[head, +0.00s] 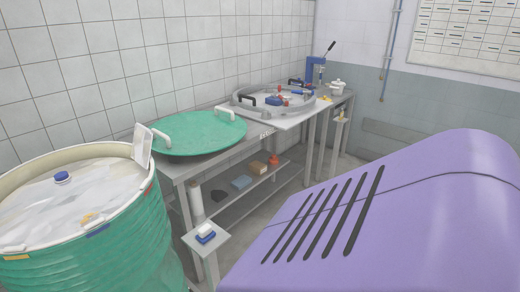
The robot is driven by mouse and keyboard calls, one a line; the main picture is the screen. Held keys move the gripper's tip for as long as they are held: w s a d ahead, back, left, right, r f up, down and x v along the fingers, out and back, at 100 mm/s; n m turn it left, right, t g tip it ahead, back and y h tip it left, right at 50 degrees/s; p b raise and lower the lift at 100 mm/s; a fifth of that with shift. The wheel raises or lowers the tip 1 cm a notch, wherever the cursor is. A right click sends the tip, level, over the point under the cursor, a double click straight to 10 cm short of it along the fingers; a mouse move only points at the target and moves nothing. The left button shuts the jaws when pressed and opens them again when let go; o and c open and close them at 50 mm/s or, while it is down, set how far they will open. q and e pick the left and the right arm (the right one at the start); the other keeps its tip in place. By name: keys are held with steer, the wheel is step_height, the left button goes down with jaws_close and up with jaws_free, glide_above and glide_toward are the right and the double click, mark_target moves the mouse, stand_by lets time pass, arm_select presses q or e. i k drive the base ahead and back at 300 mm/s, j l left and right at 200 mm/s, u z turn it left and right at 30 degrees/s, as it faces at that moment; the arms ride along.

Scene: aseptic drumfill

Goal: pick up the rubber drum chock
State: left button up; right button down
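A dark, wedge-like block (219,196), which looks like the rubber drum chock, lies on the lower shelf (236,208) of the steel bench. Neither of my grippers is in view, so nothing shows near the block.
A green open drum (100,255) with a clear liner stands at left. A green lid (200,134) and a steel ring (258,112) lie on the bench. A small stand (216,238) is in front. A purple slotted casing, possibly mine, blocks the lower right.

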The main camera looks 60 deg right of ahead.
mark_target(217, 196)
steer(key=z, duration=1.75)
steer(key=i+l+u, duration=0.1)
steer(key=u, duration=0.25)
steer(key=l+u, duration=0.3)
steer(key=i+l+u, duration=0.15)
steer(key=l, duration=0.15)
steer(key=i+l+u, duration=0.15)
steer(key=l, duration=0.15)
steer(key=l+u, duration=0.15)
steer(key=l, duration=0.15)
steer(key=i+l+u, duration=0.1)
steer(key=l, duration=0.45)
steer(key=i+l, duration=0.1)
steer(key=l, duration=0.45)
steer(key=i+l, duration=0.1)
steer(key=l, duration=0.55)
steer(key=i+l, duration=0.1)
steer(key=l, duration=0.55)
steer(key=i+l+u, duration=0.1)
steer(key=l, duration=0.5)
steer(key=i+l, duration=0.1)
steer(key=l, duration=0.55)
